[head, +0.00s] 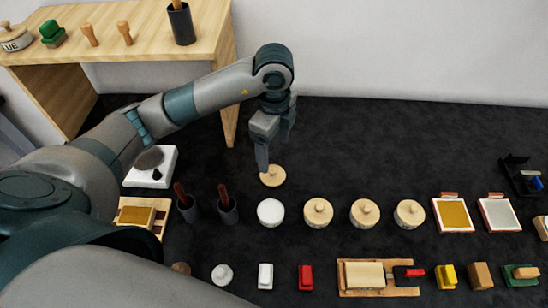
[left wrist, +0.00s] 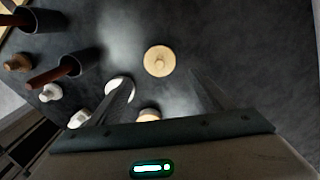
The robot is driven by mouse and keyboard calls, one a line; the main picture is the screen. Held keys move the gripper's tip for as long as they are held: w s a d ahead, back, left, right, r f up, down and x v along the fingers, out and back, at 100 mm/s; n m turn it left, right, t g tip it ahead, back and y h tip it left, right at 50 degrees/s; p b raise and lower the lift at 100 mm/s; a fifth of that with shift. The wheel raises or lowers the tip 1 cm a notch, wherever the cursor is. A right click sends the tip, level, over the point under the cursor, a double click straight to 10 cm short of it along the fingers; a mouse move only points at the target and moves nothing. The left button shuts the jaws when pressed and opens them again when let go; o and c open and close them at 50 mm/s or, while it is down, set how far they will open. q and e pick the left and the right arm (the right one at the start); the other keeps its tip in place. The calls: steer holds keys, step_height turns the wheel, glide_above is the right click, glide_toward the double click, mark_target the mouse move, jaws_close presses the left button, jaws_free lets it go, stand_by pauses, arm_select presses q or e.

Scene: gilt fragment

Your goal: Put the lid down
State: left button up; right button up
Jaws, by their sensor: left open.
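The lid, a pale round wooden disc with a small knob (head: 274,177), lies flat on the dark surface, just behind an open round jar with a white top (head: 270,212). My left gripper (head: 273,150) is above the lid, pointing down, and is open. In the left wrist view the lid (left wrist: 159,61) lies beyond the gap between the spread fingers (left wrist: 165,95), apart from both. There the white-topped jar (left wrist: 116,86) is partly hidden by a finger. My right gripper is not in view.
Three lidded jars (head: 318,212) stand in a row right of the open jar. Two dark cups (head: 228,210) with brown handles stand to its left. Several small blocks and tools line the front. A wooden desk (head: 150,42) stands at back left. The surface right of the lid is clear.

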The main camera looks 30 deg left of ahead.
arm_select(q)
step_height(320, 180, up, 2)
steer(key=shift+r, duration=0.25)
stand_by(0.9)
